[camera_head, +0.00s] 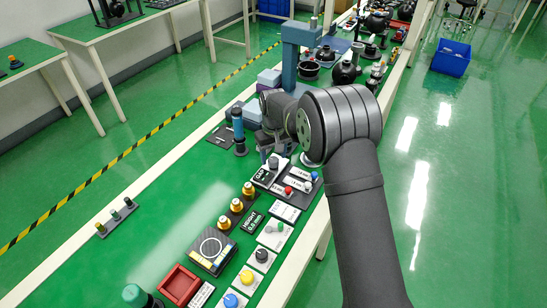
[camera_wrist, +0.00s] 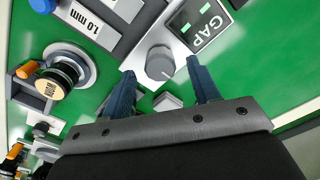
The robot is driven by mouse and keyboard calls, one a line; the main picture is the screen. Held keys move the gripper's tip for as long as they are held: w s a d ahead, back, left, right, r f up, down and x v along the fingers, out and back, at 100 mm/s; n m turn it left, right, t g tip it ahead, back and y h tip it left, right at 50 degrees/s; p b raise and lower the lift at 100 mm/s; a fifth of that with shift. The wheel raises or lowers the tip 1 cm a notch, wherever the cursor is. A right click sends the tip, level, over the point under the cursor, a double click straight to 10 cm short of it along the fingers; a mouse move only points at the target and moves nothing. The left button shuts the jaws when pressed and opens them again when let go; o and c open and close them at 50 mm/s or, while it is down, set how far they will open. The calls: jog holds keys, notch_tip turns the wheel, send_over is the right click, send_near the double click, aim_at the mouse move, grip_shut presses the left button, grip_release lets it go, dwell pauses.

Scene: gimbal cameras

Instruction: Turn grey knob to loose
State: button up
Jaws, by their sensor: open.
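In the head view the fingers are mostly hidden by my arm.
A "1.0 mm" label plate (camera_wrist: 85,18) with a blue button (camera_wrist: 42,5) lies to the left. More knobs, a red tray (camera_head: 180,285) and a scale (camera_head: 212,250) crowd the green bench.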

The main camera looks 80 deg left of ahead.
jog(key=shift+f, duration=0.75)
jog(key=c, duration=1)
